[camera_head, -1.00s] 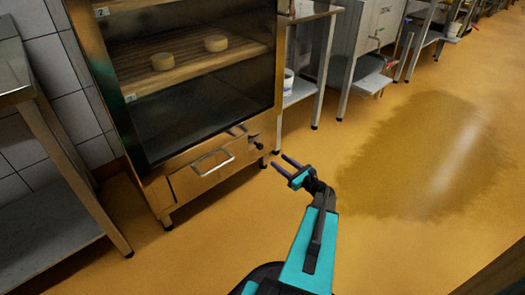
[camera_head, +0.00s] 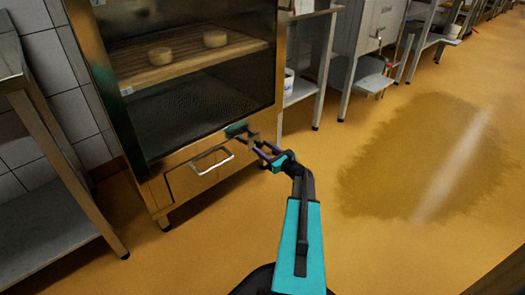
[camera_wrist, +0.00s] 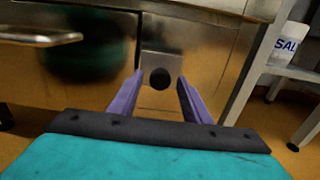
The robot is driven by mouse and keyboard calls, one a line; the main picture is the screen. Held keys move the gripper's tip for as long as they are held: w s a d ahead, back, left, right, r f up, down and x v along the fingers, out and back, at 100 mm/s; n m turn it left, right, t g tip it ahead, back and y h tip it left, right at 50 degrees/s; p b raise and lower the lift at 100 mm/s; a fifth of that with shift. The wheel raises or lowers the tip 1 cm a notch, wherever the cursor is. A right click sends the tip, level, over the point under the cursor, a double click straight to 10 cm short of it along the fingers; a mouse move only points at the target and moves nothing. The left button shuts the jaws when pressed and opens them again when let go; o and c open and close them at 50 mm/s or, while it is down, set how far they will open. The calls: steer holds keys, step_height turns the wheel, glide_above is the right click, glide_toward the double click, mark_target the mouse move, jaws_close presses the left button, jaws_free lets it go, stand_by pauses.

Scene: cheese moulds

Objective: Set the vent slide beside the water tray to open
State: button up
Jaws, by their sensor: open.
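The water tray (camera_head: 198,174) is a metal drawer front with a bar handle, low on the cabinet. It looks closed. Its handle also shows at the upper left of the wrist view (camera_wrist: 40,38). The vent slide (camera_wrist: 160,60) is a small metal plate with a dark round knob or hole, right of the tray. In the head view my gripper mostly covers it. My gripper (camera_head: 258,149) is open and empty, close in front of the slide. In the wrist view its purple fingers (camera_wrist: 160,84) stand either side of the dark round part. Contact cannot be told.
The glass-fronted cabinet (camera_head: 190,105) holds cheeses on a wooden shelf (camera_head: 180,65). A steel table (camera_head: 60,225) stands at the left. A rack (camera_head: 302,90) stands right of the cabinet, with a white tub marked SAL (camera_wrist: 288,48). The floor at right is clear, with a wet-looking patch (camera_head: 420,160).

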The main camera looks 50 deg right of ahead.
steer(key=shift+w, duration=0.15)
jaws_close()
steer(key=d+p, duration=0.4)
steer(key=d, duration=0.4)
steer(key=shift+s, duration=0.35)
steer(key=shift+d, duration=0.1)
steer(key=shift+c, duration=1)
jaws_free()
steer(key=shift+o, duration=1)
